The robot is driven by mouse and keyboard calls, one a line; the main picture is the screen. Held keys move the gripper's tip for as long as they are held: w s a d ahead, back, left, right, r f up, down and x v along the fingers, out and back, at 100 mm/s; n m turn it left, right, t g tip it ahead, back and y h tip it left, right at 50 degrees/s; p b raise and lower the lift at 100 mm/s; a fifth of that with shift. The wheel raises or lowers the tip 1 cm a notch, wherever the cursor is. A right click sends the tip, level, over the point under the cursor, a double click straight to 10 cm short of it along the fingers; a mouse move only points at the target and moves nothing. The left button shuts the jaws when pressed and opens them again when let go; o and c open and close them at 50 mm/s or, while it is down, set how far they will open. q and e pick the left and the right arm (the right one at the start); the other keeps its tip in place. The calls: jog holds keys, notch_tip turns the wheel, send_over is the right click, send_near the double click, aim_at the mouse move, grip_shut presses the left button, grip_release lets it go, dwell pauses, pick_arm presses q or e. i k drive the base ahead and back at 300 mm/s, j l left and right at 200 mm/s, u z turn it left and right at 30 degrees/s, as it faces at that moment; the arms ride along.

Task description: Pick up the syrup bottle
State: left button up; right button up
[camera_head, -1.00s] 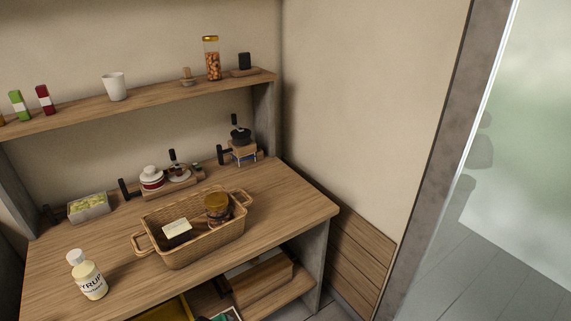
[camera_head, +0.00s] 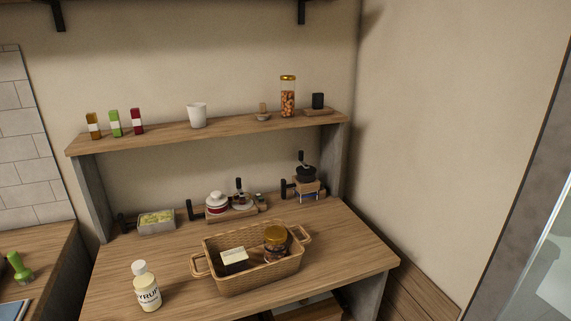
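The syrup bottle (camera_head: 147,290) is pale cream with a white cap and a "SYRUP" label. It stands upright on the wooden counter (camera_head: 195,303) at the front left, apart from the wicker basket to its right. Neither of my grippers shows in the head view.
The wicker basket (camera_head: 262,279) holds a jar (camera_head: 275,240) with a dark lid and a small cream-topped box (camera_head: 234,258). Behind it are a small crate (camera_head: 156,222), a grinder (camera_head: 306,178) and tray items. A shelf (camera_head: 230,128) runs above. Counter around the bottle is clear.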

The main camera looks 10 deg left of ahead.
aim_at(145, 287)
jog(key=u, duration=1.45)
